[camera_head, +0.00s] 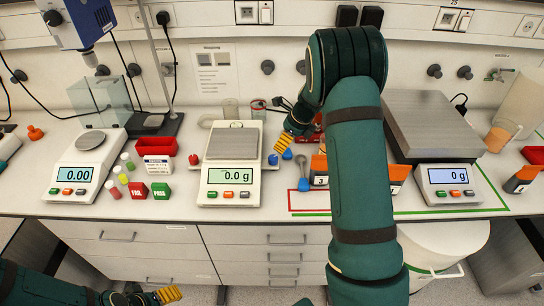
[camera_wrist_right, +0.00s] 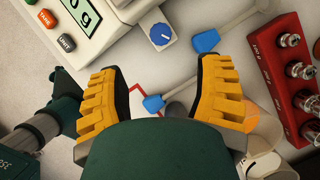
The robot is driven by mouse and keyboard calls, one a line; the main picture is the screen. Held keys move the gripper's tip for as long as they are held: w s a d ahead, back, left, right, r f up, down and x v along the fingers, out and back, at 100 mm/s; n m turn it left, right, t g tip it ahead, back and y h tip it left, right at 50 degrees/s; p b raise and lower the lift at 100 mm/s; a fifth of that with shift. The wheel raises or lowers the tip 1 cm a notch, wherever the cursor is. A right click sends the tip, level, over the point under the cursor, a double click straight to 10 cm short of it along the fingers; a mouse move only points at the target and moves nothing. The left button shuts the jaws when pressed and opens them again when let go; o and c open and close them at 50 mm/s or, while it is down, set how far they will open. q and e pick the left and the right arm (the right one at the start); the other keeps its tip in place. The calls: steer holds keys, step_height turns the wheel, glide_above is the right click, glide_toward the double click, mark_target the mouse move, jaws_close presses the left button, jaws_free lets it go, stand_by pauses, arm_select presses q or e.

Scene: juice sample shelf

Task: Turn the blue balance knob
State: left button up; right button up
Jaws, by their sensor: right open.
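The blue balance knob (camera_head: 273,159) sits on a small block at the right side of the middle balance (camera_head: 228,200), which reads 0.0 g. In the right wrist view the knob (camera_wrist_right: 163,35) shows a white pointer line and lies above the gap between the fingers. My right gripper (camera_head: 282,143) is open, just above and right of the knob in the head view. Its yellow-padded fingers (camera_wrist_right: 160,92) are spread wide with nothing held. My left gripper (camera_head: 168,294) is low at the bottom left, partly out of frame, away from the bench top.
Blue-ended spatulas lie close to the knob, one end (camera_wrist_right: 206,40) right of it and another (camera_wrist_right: 153,103) between the fingers. A red rack (camera_wrist_right: 280,75) with metal-capped vials stands to the right. A second balance (camera_head: 76,184) and a larger scale (camera_head: 455,186) flank the middle one.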

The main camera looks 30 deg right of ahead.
mark_target(273, 157)
steer(key=x, duration=1.1)
steer(key=shift+f+b, duration=0.1)
steer(key=shift+b, duration=0.3)
jaws_close()
